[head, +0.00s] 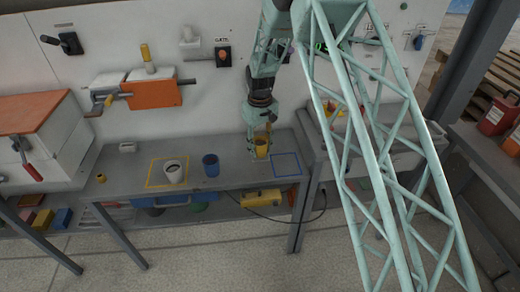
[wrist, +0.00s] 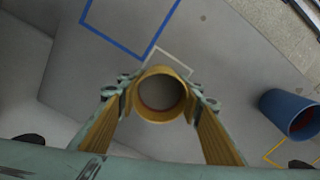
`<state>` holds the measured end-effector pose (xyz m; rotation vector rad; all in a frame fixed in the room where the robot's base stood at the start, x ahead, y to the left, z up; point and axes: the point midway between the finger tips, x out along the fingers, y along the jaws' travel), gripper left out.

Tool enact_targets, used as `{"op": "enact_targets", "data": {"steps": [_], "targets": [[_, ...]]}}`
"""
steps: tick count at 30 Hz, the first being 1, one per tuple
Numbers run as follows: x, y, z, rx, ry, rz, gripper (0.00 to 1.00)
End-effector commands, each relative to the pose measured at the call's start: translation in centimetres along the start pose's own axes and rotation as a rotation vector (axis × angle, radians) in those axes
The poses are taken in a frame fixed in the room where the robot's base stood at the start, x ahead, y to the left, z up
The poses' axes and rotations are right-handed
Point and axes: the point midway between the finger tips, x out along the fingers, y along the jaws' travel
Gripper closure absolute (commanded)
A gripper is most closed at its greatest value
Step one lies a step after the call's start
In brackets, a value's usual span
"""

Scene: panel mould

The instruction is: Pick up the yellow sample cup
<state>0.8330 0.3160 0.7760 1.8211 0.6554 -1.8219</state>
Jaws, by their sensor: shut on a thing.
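The yellow sample cup (head: 261,150) is between the fingers of my gripper (head: 259,138), over the right half of the grey bench. In the wrist view the cup (wrist: 141,84) is upright, seen from above with its round mouth open. Both yellow-padded fingers of my gripper (wrist: 161,106) close on its sides. Part of a pale square outline (wrist: 176,58) shows on the bench beside and beyond the cup. I cannot tell whether the cup's base touches the bench; its underside is hidden.
A blue cup (head: 210,166) stands left of my gripper, and it shows at the right in the wrist view (wrist: 284,110). A white cup (head: 174,174) stands in a yellow outline (head: 151,184). An empty blue outline (head: 287,174) lies to the right. The panel wall (head: 210,100) rises behind.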

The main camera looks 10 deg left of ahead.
Motion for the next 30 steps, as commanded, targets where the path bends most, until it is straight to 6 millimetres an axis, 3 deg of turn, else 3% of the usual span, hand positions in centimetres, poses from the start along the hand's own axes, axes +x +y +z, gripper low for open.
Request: {"op": "enact_targets", "data": {"steps": [15,23,30], "targets": [[-3.5,0.0,0.1,0.000,0.000,0.000,0.79],[-3.6,-0.8,2.4,0.000,0.000,0.000,0.79],[-4.0,-2.0,6.0,0.000,-0.001,0.000,0.79]]}}
